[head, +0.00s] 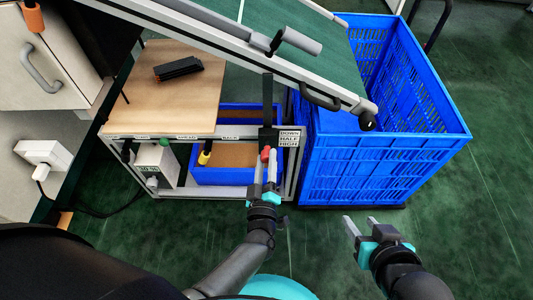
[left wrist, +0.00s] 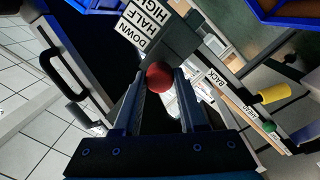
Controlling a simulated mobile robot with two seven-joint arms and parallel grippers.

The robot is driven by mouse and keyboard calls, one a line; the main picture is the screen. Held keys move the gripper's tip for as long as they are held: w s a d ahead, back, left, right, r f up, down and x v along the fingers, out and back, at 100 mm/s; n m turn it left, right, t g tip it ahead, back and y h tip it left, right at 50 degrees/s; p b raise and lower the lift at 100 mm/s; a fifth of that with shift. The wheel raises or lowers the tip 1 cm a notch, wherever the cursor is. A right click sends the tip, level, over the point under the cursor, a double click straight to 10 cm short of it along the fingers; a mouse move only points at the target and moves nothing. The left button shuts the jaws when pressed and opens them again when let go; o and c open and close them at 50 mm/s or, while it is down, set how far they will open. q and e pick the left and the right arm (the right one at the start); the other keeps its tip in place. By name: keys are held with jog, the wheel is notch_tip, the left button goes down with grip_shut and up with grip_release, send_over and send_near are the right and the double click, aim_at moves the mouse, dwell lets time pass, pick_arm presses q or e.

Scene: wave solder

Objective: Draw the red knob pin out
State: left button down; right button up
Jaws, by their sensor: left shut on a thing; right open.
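The red knob pin (head: 266,152) sits on a dark upright bracket beside the label plate (head: 289,138) reading DOWN, HALF, HIGH. In the left wrist view the round red knob (left wrist: 160,76) is between the fingertips. My left gripper (head: 265,165) is shut on the knob, its fingers pointing up at the frame. The pin's shaft behind the knob is hidden, so its depth in the bracket cannot be told. My right gripper (head: 360,224) is open and empty over the green floor, right of the left arm.
A large blue crate (head: 385,165) stands right of the frame. A tilted green conveyor (head: 300,40) with a metal rail and black handle (head: 320,100) runs above. A wooden board (head: 180,90) lies left, with a smaller blue bin (head: 222,177) below. Floor between the arms is clear.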

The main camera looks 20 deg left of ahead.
pick_arm(q)
jog(key=shift+s+d, duration=0.15)
jog(key=shift+s, duration=0.25)
pick_arm(e)
jog(key=shift+s+d, duration=0.2)
pick_arm(q)
jog(key=shift+c, duration=2.2)
grip_release()
pick_arm(e)
jog(key=shift+s, duration=0.1)
